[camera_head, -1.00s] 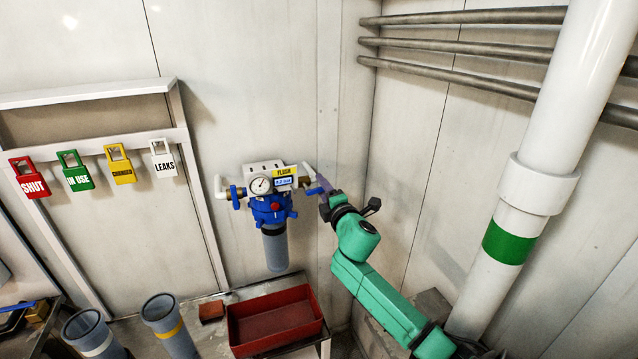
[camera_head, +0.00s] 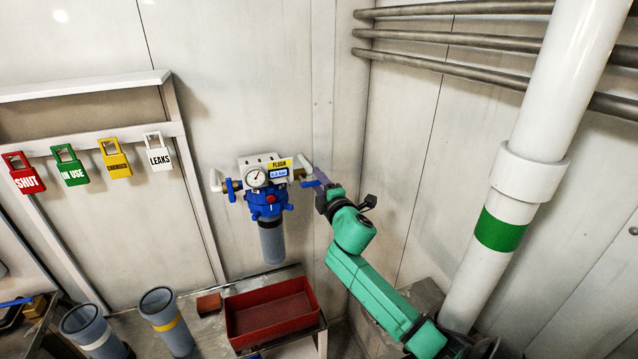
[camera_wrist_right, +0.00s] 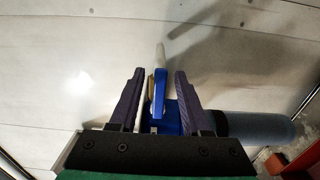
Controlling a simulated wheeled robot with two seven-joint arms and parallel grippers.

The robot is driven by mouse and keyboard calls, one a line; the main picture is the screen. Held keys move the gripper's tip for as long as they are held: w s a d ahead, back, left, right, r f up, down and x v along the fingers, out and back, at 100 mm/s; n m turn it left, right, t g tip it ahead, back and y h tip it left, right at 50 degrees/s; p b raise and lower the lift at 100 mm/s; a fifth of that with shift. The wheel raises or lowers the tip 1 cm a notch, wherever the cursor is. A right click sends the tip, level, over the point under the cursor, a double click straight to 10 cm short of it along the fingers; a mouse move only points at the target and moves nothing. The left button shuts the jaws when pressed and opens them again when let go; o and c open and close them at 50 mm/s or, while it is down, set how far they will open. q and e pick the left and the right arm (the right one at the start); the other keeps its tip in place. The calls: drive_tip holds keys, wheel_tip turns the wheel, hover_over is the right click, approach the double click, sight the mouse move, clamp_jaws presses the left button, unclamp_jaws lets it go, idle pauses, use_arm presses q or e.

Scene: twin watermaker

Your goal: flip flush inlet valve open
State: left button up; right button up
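The flush unit (camera_head: 264,195) is a blue filter head with a grey bowl, a round gauge and a yellow FLUSH label, mounted on the back wall. A blue valve handle (camera_head: 229,189) is on its left side. Another blue valve handle (camera_head: 311,184) is on its right side. My right gripper (camera_head: 319,178) is at the right-hand handle. Which valve is the inlet cannot be told. My left gripper is out of view.
A red tray (camera_head: 232,322) stands on the bench below the unit. Two grey cylinders (camera_head: 160,305) (camera_head: 85,325) stand to its left. Coloured tags (camera_head: 115,160) hang on the left rail. A thick white pipe (camera_head: 545,110) with a green band rises at the right.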

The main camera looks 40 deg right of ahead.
drive_tip(key=shift+s+a, duration=0.25)
drive_tip(key=shift+s, duration=0.25)
drive_tip(key=p+v, duration=0.1)
drive_tip(key=v, duration=1.2)
drive_tip(key=shift+s+p, duration=0.2)
drive_tip(key=shift+p, duration=0.2)
